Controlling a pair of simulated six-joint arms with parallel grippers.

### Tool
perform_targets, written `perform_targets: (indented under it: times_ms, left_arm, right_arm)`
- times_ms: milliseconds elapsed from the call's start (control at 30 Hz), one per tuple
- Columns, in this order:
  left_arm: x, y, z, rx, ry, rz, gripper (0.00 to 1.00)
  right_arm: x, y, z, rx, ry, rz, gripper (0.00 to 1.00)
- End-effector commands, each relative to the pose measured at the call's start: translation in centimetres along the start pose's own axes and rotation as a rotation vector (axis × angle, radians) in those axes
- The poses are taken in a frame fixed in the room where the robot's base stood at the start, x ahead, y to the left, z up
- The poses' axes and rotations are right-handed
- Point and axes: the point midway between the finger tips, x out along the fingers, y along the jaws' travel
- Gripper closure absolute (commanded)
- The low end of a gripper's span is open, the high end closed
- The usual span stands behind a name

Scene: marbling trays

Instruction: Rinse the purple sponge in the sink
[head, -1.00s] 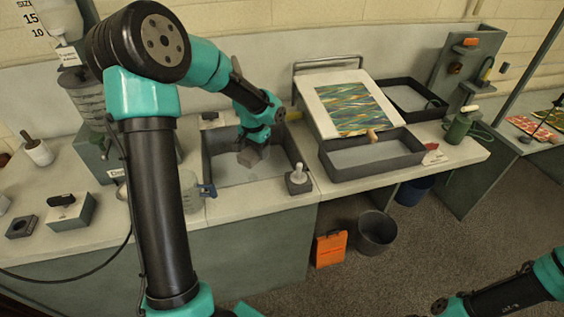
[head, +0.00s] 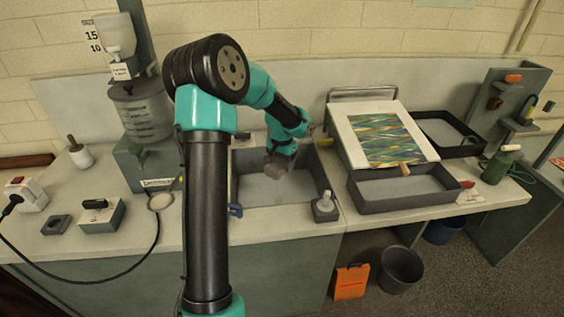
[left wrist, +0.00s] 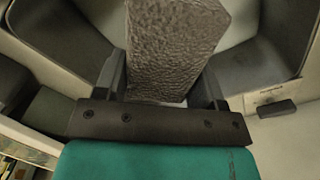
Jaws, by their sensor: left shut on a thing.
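The sink (head: 270,190) is a dark-rimmed basin with a pale grey inside, set in the counter at the middle of the head view. My left gripper (head: 277,161) is over its back part, pointing down. In the left wrist view it is shut on a rough, pitted block, the sponge (left wrist: 172,48), which looks grey-brown rather than clearly purple here. The sponge shows small in the head view (head: 275,170). I cannot tell whether it touches the sink bottom. My right gripper is out of view.
A small grey block with a pale knob (head: 325,208) stands at the sink's front right corner. A dark-rimmed tray (head: 405,204) and a sloped board with a marbled sheet (head: 383,140) are to the right. A blue-handled jug partly shows beside my left arm.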

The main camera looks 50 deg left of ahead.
Motion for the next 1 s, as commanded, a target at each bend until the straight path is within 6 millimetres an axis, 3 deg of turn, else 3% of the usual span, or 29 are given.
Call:
perform_targets:
  times_ms: [1000]
  left_arm:
    - [6.9, 0.0, 0.0, 0.000, -0.002, 0.000, 0.46]
  right_arm:
    - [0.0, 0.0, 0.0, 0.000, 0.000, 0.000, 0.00]
